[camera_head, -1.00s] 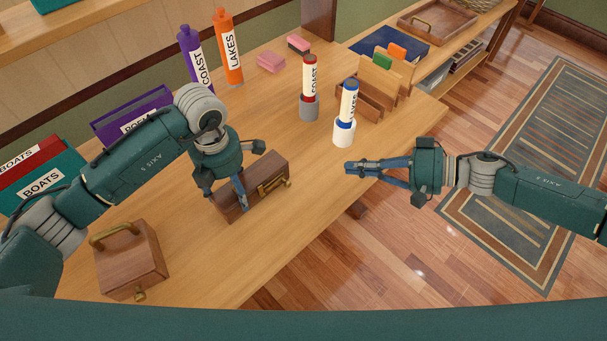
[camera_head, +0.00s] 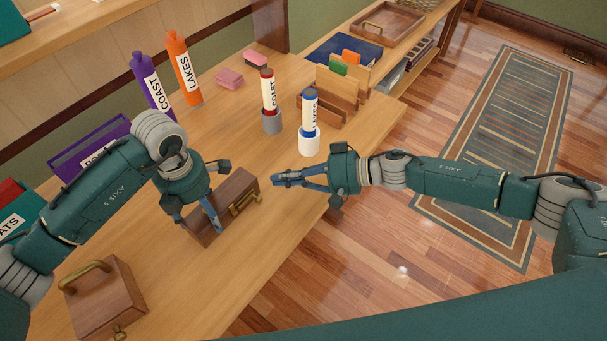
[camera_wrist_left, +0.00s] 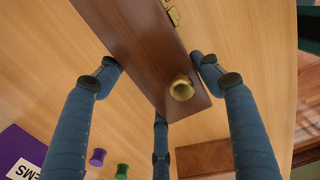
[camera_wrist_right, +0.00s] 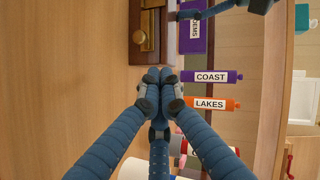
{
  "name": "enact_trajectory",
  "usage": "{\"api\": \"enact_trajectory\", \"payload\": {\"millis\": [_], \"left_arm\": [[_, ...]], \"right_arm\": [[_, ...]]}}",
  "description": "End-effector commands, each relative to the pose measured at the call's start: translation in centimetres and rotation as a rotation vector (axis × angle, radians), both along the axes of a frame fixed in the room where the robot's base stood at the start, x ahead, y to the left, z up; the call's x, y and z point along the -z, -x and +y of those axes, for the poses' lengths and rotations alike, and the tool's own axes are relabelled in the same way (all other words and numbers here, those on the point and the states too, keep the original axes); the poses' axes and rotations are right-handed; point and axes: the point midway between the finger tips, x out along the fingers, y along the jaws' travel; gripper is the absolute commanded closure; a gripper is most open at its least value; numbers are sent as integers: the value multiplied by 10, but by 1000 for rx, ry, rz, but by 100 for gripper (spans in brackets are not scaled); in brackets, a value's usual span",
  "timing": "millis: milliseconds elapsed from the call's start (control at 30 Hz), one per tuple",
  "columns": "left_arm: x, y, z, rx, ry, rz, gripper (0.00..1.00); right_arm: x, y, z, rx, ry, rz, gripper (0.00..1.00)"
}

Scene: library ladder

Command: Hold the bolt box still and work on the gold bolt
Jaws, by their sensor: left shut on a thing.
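The bolt box (camera_head: 237,187) is a dark brown wooden box on the table. The gold bolt (camera_head: 244,204) is on its front side and also shows at the top of the right wrist view (camera_wrist_right: 148,30). My left gripper (camera_head: 203,224) is shut on the box, its fingers either side of it; the left wrist view shows the box (camera_wrist_left: 140,45) between them and a brass knob (camera_wrist_left: 181,88). My right gripper (camera_head: 274,180) is shut and empty, just right of the box and apart from it. Its closed fingertips (camera_wrist_right: 160,88) point toward the bolt end.
Another wooden box with a brass handle (camera_head: 105,300) stands at the front left. Purple (camera_head: 150,85) and orange (camera_head: 183,68) bottles stand behind. The table's right edge is near.

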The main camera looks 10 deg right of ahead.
Motion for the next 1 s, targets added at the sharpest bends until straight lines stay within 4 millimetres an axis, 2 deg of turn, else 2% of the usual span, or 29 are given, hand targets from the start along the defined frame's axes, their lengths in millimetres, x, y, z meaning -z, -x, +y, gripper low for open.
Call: {"api": "enact_trajectory", "payload": {"millis": [33,233,667,900,1000], "left_arm": [[0,0,0,0,-1,-1,70],[0,0,0,0,-1,-1,70],[0,0,0,0,-1,-1,70],[1,0,0,0,0,0,70],[0,0,0,0,0,0,70]], "right_arm": [[6,8,7,-4,-1,5,100],[15,17,21,-2,1,3,100],[16,19,25,-1,1,2,100],[16,36,41,-2,0,3,100],[16,36,42,-1,0,3,100]]}}
